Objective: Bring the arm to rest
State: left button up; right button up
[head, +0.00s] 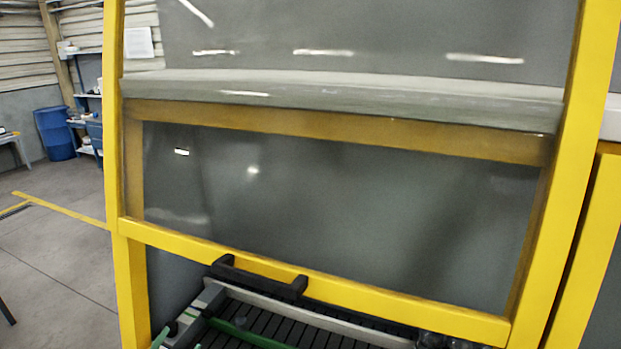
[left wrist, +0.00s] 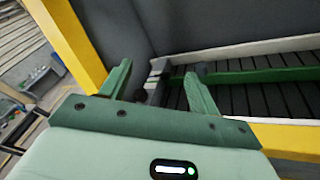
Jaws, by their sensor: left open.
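My left gripper (left wrist: 160,67) shows in the left wrist view with its two green fingers apart. No object is held between the fingers. Beyond them are a dark knob and a grey block at the end of the conveyor (left wrist: 240,98). In the head view a small green piece at the bottom edge, left of the conveyor (head: 285,331), may be a fingertip; the rest of this gripper is out of the frame. My right gripper is in neither view.
A guard door (head: 330,275) with a yellow frame, clear panel and black handle (head: 258,279) stands in front, its lower bar above the conveyor. A yellow post (left wrist: 72,40) is close left of the gripper. A blue barrel (head: 54,133) stands far left, with open floor nearer.

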pick_arm(q)
jog(key=s+d+r+m+g+h, duration=0.15)
jog(key=s+d+m+h, duration=0.3)
jog(key=d+m, duration=0.55)
jog(key=s+d+r+m+g+h, duration=0.1)
jog(key=s+d+m+g+h, duration=0.35)
jog(key=m, duration=1.05)
jog(key=s+a+r+m+g+y, duration=0.1)
jog(key=s+a+m+g+y, duration=0.2)
jog(key=s+a+m+y, duration=0.85)
jog(key=s+d+f+g+h+b, duration=0.15)
jog(key=f+b, duration=0.55)
jog(key=f, duration=1.3)
jog(key=s+d+f+g+h+b, duration=0.1)
jog(key=s+d+f+g+b, duration=0.35)
jog(key=f, duration=1.45)
jog(key=s+f+n+b, duration=0.1)
jog(key=s+f+b, duration=0.3)
jog(key=f, duration=0.5)
jog(key=s+a+f+n+b, duration=0.1)
jog(key=s+f+b, duration=0.3)
jog(key=s+f, duration=0.4)
jog(key=s+f+n+h+b, duration=0.1)
jog(key=s+f+b, duration=0.4)
jog(key=f, duration=0.5)
jog(key=shift+s+a+f+g, duration=0.3)
jog(key=shift+s+f, duration=0.1)
jog(key=shift+s, duration=0.15)
